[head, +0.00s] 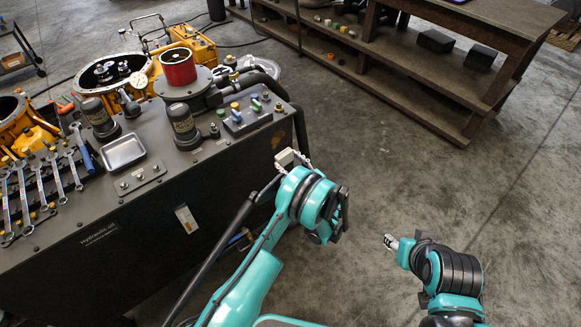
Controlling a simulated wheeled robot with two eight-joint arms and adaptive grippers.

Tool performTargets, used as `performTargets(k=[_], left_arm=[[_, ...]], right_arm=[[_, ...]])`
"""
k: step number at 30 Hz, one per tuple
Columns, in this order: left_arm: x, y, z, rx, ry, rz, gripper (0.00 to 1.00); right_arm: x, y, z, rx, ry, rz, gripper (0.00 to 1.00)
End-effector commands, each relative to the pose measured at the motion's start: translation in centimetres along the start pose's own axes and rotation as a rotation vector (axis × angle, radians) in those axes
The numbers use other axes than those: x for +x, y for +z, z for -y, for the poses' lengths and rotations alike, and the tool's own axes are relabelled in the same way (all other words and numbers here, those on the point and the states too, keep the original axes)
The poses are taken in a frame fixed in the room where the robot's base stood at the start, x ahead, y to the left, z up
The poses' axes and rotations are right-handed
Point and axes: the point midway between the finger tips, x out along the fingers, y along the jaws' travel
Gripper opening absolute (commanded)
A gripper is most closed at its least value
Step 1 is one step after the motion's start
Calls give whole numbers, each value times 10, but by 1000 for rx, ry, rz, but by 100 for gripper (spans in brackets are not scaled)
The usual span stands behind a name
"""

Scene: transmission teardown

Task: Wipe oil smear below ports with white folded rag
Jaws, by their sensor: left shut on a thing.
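My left gripper (298,158) is at the right end of the dark hydraulic unit (110,240), close to its side face. It is shut on a small pale thing, which looks like the white folded rag (285,160). The wrist hides part of it, and I cannot tell whether it touches the unit. The ports and the oil smear cannot be made out on the side that the arm partly covers. My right gripper (390,242) is over bare floor at the lower right, away from the unit; its fingers are too small to read.
A wooden workbench (440,60) is at the back right. The floor between is clear.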

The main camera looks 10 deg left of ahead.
Motion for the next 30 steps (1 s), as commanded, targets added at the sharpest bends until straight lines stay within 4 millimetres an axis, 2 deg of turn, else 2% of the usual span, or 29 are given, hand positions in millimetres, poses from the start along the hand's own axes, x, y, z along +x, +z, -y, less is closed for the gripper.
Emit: performTargets(k=[5,19,30], left_arm=[[2,1,-5,1,18,-27,36],[49,0,-5,2,16,-24,36],[56,-1,-6,2,18,-23,36]], right_arm=[[2,1,0,0,0,0,45],[2,1,0,0,0,0,45],[2,1,0,0,0,0,45]])
